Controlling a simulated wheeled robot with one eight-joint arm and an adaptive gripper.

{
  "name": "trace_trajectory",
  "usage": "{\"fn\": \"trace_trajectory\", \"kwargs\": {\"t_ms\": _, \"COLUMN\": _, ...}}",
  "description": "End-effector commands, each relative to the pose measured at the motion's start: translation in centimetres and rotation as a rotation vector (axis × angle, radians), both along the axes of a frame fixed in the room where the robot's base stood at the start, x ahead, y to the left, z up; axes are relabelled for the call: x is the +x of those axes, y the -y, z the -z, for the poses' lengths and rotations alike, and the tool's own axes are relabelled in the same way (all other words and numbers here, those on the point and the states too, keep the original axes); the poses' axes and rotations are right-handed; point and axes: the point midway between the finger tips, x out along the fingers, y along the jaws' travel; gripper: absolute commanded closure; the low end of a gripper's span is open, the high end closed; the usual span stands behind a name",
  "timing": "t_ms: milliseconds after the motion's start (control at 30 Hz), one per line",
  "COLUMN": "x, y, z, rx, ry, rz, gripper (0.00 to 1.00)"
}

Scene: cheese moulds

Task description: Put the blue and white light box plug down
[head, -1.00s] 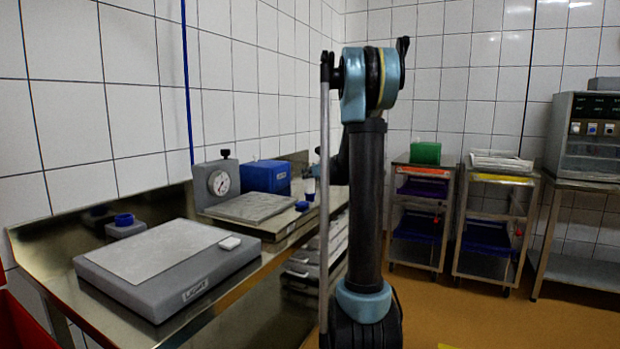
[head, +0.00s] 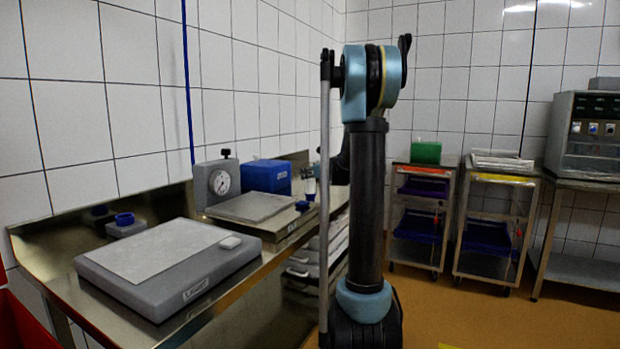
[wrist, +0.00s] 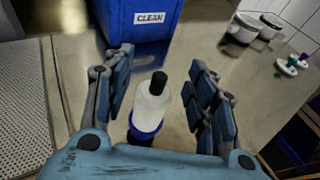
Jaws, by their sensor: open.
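A white piece with a blue band at its lower part and a black tip, matching the plug's colours, stands upright on the steel worktop in the wrist view (wrist: 152,104). It also shows small and partly hidden beside my arm in the head view (head: 310,186). My gripper (wrist: 165,95) is open, with one finger on each side of the piece. Gaps show between the piece and both fingers. Its lower end is partly hidden by my gripper's body.
A blue box marked CLEAN (wrist: 146,38) stands just behind the piece. A grey textured plate (wrist: 22,95) lies to the left. White cups (wrist: 243,30) and small white-and-green pieces (wrist: 287,66) stand to the right. Worktop between them is bare.

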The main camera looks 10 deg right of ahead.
Motion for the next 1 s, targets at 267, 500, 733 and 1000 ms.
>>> {"fn": "trace_trajectory", "kwargs": {"t_ms": 267, "x": -3.8, "y": 1.4, "z": -1.2, "rx": 0.001, "ry": 0.0, "rz": 0.001, "gripper": 0.48}}
{"fn": "trace_trajectory", "kwargs": {"t_ms": 500, "x": -7.1, "y": 2.6, "z": -2.3, "rx": 0.0, "ry": 0.0, "rz": 0.002, "gripper": 0.48}}
{"fn": "trace_trajectory", "kwargs": {"t_ms": 733, "x": -9.2, "y": 3.4, "z": -3.0, "rx": 0.0, "ry": 0.0, "rz": 0.001, "gripper": 0.48}}
{"fn": "trace_trajectory", "kwargs": {"t_ms": 1000, "x": -9.9, "y": 3.6, "z": -3.2, "rx": 0.0, "ry": 0.0, "rz": 0.001, "gripper": 0.48}}
